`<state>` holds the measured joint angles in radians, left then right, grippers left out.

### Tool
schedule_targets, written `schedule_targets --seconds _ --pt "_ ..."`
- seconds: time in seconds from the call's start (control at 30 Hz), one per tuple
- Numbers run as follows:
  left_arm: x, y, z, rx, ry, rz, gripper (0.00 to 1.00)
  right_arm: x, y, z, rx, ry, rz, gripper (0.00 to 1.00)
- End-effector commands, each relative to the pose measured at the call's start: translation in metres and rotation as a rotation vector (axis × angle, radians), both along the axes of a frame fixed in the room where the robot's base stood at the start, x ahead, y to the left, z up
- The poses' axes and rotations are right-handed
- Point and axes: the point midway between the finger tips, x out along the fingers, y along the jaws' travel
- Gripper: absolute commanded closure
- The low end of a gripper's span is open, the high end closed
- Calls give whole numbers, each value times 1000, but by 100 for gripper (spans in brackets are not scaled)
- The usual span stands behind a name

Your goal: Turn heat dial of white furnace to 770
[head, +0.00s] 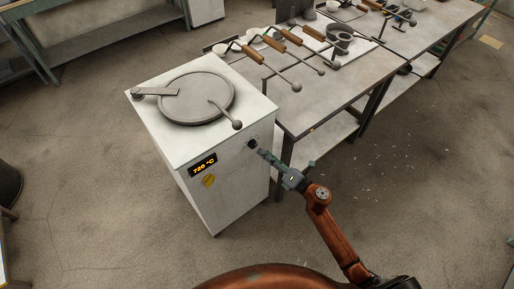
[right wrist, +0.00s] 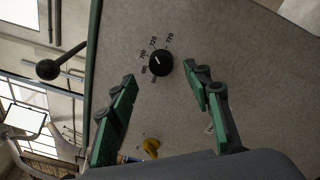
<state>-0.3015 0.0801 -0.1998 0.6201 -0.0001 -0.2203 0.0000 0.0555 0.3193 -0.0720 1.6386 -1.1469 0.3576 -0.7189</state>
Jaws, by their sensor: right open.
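The white furnace (head: 205,150) stands left of the middle in the head view. Its front display (head: 203,165) reads 720 °C. The black heat dial (head: 252,143) sits at the upper right of the front face. In the right wrist view the dial (right wrist: 160,63) shows a small white mark, with printed numbers including 720 and 770 around it. My right gripper (head: 264,154) is open just in front of the dial. In the right wrist view its two green fingers (right wrist: 158,71) lie on either side of the dial, apart from it. My left gripper is out of view.
A round lid (head: 195,97) with a ball-ended handle (head: 237,125) covers the furnace top. A metal table (head: 320,98) with several wooden-handled tools stands close on the furnace's right. The floor in front is clear.

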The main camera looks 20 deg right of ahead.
Motion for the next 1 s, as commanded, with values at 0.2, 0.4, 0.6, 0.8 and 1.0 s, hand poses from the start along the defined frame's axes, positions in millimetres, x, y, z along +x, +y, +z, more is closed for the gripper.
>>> schedule_targets --seconds 0.2,0.4,0.6,0.8,1.0 --pt "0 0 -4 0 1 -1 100 33 16 -1 3 1 -1 55" --pt "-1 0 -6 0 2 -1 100 49 23 -2 4 4 -3 55" --pt "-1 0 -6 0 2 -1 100 51 25 -1 4 3 -3 55" --pt "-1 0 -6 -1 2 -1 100 51 25 -1 5 4 -3 60" --pt "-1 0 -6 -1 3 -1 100 51 24 -1 5 4 -3 74"
